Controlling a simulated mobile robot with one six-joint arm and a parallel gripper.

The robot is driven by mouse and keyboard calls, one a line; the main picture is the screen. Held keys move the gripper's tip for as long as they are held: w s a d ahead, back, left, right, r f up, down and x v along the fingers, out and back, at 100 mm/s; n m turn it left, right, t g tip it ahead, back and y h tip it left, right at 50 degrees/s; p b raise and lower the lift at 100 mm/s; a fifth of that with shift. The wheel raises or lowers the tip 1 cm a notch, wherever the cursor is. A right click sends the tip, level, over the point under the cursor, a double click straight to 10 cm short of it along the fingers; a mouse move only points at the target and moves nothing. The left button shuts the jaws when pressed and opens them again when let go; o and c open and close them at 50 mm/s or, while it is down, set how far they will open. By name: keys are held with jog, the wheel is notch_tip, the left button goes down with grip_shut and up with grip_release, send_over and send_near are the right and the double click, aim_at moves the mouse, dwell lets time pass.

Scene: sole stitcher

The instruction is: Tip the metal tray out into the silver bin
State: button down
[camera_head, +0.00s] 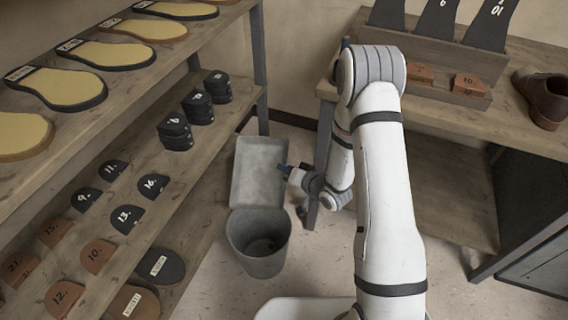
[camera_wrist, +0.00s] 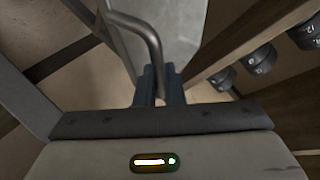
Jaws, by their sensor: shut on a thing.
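The grey metal tray (camera_head: 259,168) is steeply tilted behind and above the silver bin, its lower edge by the bin's rim. Its visible inner face looks bare. My gripper (camera_head: 284,170) is shut on the tray at its right edge.
A wooden shelf rack (camera_head: 185,190) on the left holds soles, heel pieces and stacked black heels (camera_head: 175,131). A workbench (camera_head: 440,215) on the right carries a brown shoe (camera_head: 543,98) and labelled blocks. Free floor (camera_head: 320,265) lies right of the bin.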

jog(key=m+g+p, duration=0.1)
jog(key=p, duration=0.2)
jog(key=m+g+p, duration=0.1)
jog(key=g+p, duration=0.1)
jog(key=p, duration=0.2)
jog(key=shift+w+f+g+h, duration=0.1)
jog(key=shift+f+g+h, duration=0.2)
jog(key=shift+f+m+g+p, duration=0.5)
jog(key=shift+p, duration=0.25)
